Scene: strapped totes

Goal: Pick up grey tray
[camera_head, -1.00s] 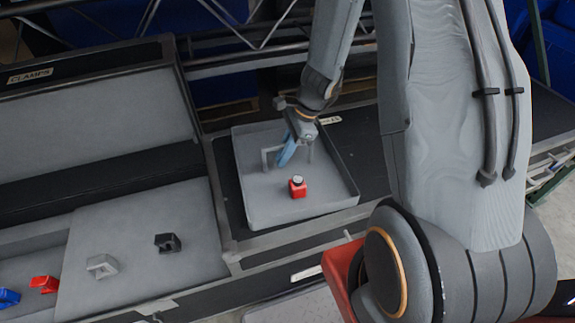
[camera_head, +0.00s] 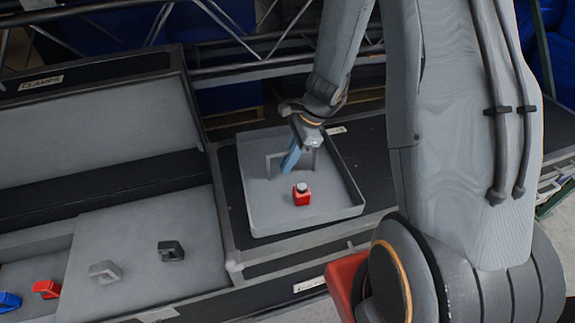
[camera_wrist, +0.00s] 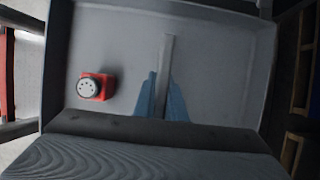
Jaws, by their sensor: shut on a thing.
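The grey tray (camera_head: 264,217) is a shallow, square-cornered tray on the black surface right of the clamp bench. A raised grey handle (camera_head: 275,157) stands inside it, and the handle also shows as an upright bar in the wrist view (camera_wrist: 166,60). My gripper (camera_head: 290,160) has blue fingers and reaches down into the tray. In the wrist view my gripper (camera_wrist: 162,98) is shut with its fingers on both sides of the handle bar. A red object with a round pale knob (camera_head: 301,194) sits in the tray, apart from my fingers; it also shows in the wrist view (camera_wrist: 92,87).
Left of the tray is a grey bench labelled CLAMPS (camera_head: 40,82). It carries a black clamp (camera_head: 170,250), a grey clamp (camera_head: 105,271), a red clamp (camera_head: 46,288) and a blue clamp (camera_head: 9,301). A metal truss (camera_head: 270,60) runs behind the tray.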

